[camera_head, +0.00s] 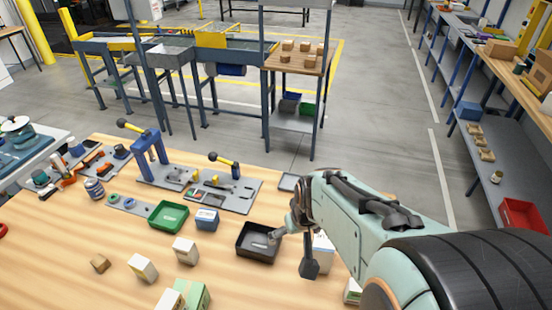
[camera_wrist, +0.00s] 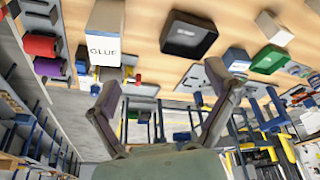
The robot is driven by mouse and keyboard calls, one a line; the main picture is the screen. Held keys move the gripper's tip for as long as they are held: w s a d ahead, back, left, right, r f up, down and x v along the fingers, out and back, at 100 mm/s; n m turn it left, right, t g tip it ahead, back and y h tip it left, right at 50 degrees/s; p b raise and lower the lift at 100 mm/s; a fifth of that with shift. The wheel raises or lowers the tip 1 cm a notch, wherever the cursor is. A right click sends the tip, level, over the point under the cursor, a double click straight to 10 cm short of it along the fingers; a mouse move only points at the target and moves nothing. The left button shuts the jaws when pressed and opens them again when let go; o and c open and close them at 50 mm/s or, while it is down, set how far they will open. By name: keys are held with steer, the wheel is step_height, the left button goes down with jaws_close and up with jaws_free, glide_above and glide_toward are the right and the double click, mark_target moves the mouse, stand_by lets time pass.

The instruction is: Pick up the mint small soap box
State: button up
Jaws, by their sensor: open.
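A pale green box (camera_head: 194,294) stands at the bottom edge of the head view, partly cut off. Its colour fits the mint soap box, but I cannot read a label on it. My gripper (camera_head: 290,254) is right of it and apart from it, above the table near the black tray (camera_head: 258,253). In the wrist view my gripper (camera_wrist: 163,84) has its two fingers spread wide, with nothing between them. I cannot make out the pale green box in the wrist view.
White boxes (camera_head: 143,268) and (camera_head: 185,250) stand near the green box. A green tray (camera_head: 168,215), a blue box (camera_head: 207,219) and tool fixtures lie behind. A white GLUE box (camera_wrist: 105,35) shows in the wrist view. Bare wood lies at the table's left front.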

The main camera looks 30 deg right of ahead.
steer(key=s+d+f+m+g, duration=0.1)
steer(key=s+d+f+m, duration=0.1)
steer(key=s+d+f, duration=0.1)
steer(key=s+d+f+m+g, duration=0.1)
steer(key=s+d+f, duration=0.3)
steer(key=d+f, duration=0.1)
steer(key=s+d+f+m+g, duration=0.1)
steer(key=s+d+f+m, duration=0.1)
steer(key=f, duration=0.3)
steer(key=shift+s+d+m+g+y, duration=0.3)
steer(key=shift+s+d+g+y, duration=0.1)
steer(key=shift+s+d, duration=0.45)
step_height(320, 180, down, 7)
steer(key=shift+d+r, duration=0.1)
steer(key=shift+r, duration=0.1)
steer(key=c, duration=1.2)
